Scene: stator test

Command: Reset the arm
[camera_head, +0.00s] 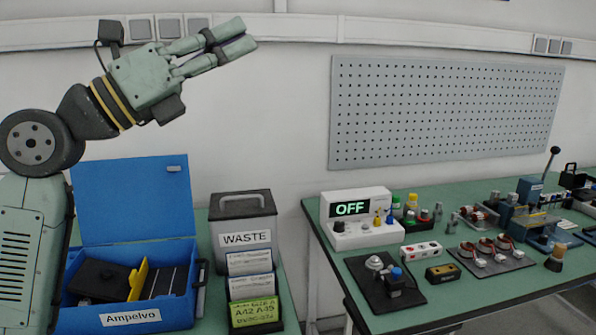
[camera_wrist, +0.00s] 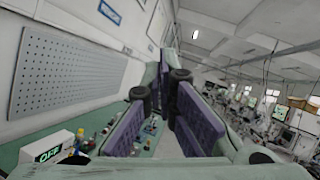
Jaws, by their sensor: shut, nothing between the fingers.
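My gripper (camera_head: 236,38) is raised at the upper left of the head view, above the blue case and in front of the bare wall. It points to the upper right, and its fingers are shut on nothing. It is well clear of both tables. In the wrist view, the purple pads of my gripper (camera_wrist: 165,88) face the camera, with the room tilted behind them.
An open blue case (camera_head: 125,318) labelled Ampelvo and a grey WASTE bin (camera_head: 240,222) stand below my arm. To the right, a green table (camera_head: 440,308) holds a tester reading OFF (camera_head: 362,233), stator parts and tools. A pegboard (camera_head: 445,110) hangs behind.

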